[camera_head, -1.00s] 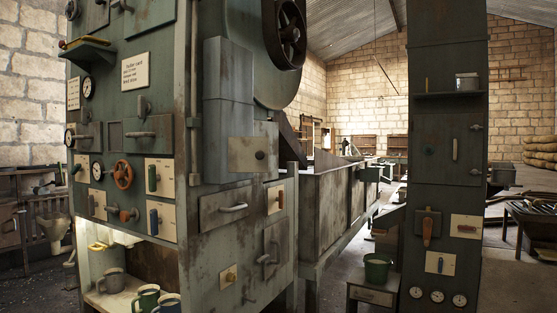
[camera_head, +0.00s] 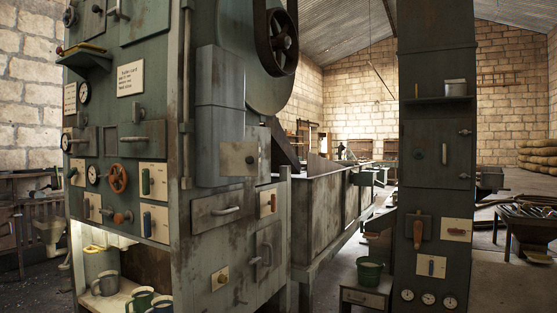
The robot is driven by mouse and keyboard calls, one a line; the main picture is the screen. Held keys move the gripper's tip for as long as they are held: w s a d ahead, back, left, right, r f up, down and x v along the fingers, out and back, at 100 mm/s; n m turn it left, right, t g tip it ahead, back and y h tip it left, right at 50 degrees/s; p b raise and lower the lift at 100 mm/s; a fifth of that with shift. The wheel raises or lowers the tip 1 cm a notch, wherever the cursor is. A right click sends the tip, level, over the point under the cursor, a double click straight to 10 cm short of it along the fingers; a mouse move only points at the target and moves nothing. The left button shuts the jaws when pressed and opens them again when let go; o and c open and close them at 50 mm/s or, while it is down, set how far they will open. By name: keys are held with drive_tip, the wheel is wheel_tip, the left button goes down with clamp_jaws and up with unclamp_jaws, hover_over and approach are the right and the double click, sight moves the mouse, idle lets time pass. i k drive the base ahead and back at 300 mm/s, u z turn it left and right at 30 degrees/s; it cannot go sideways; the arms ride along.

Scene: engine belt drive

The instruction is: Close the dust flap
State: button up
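I cannot tell for certain which part is the dust flap; no label names it. One candidate is a square beige plate with a dark knob (camera_head: 238,158) on the right side of the big green machine (camera_head: 205,110). Below it are a panel with a horizontal handle (camera_head: 217,210) and a hatch with a handle (camera_head: 268,255), both looking flush. The green tower (camera_head: 436,100) to the right has a door with a vertical handle (camera_head: 444,153), which looks shut. My gripper is not in view.
A long metal trough (camera_head: 325,210) runs back between machine and tower. A green bucket (camera_head: 369,270) stands on a small cabinet (camera_head: 367,297) by the tower. Mugs (camera_head: 140,299) sit in the machine's lit recess. A table with metal parts (camera_head: 522,215) is at the right; some floor is open there.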

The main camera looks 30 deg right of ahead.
sight(237, 158)
drive_tip(key=z, duration=0.4)
drive_tip(key=i, duration=0.9)
drive_tip(key=u, duration=0.6)
drive_tip(key=k, duration=1.25)
drive_tip(key=u, duration=1.2)
drive_tip(key=i, duration=1.35)
drive_tip(key=z, duration=0.4)
